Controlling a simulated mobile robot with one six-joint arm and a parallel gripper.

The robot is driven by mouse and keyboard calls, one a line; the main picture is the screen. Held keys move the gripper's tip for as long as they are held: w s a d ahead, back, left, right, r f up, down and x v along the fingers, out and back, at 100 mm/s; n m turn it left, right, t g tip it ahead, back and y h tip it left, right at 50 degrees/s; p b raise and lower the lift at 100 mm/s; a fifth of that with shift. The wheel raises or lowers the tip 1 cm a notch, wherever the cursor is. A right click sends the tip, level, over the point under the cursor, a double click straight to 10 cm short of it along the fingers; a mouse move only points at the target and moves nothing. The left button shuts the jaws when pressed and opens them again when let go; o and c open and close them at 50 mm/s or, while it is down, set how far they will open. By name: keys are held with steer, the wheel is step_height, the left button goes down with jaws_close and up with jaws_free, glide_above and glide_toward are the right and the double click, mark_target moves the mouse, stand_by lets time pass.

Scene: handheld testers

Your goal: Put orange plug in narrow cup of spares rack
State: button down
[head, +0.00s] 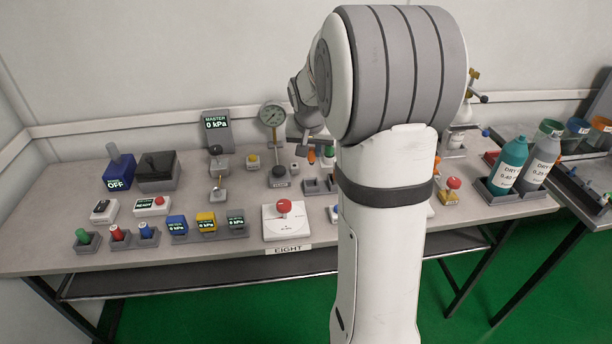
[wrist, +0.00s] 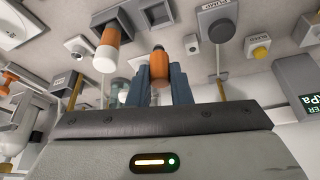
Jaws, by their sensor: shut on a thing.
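In the wrist view my gripper (wrist: 160,82) is shut on the orange plug (wrist: 161,66), which has a dark end and sits between the two blue-grey fingers. In the head view my gripper is mostly hidden behind my arm, and an orange piece (head: 311,156) shows near it; I cannot tell whether this is the held plug. A grey rack with square compartments (head: 313,187) stands on the table below; it seems to be the spares rack. It also shows at the top of the wrist view (wrist: 131,12). I cannot make out which cup is narrow.
A grey round-based device (wrist: 219,28) and a yellow button (wrist: 260,53) are to the right. In the head view a pressure gauge (head: 272,115) and a red-knobbed white box (head: 285,221) stand nearby.

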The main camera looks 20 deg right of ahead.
step_height(320, 180, down, 8)
steer(key=shift+f+b, duration=0.1)
steer(key=shift+b, duration=0.45)
steer(key=c, duration=1.3)
jaws_free()
steer(key=shift+f, duration=0.1)
steer(key=shift+s+a+r, duration=0.1)
steer(key=shift+r, duration=0.5)
steer(key=p+v, duration=0.2)
steer(key=v, duration=0.9)
steer(key=s+a+n, duration=0.2)
steer(key=s+a, duration=0.2)
steer(key=s, duration=0.3)
steer(key=s+a+f+n+g+y, duration=0.1)
steer(key=s+a+n, duration=0.1)
steer(key=s+a, duration=0.3)
steer(key=s+a+f+n+g+y, duration=0.1)
steer(key=s+a, duration=0.3)
steer(key=s, duration=0.5)
steer(key=shift+s+a+n, duration=0.3)
steer(key=shift+a+n, duration=0.05)
steer(key=shift+n, duration=0.35)
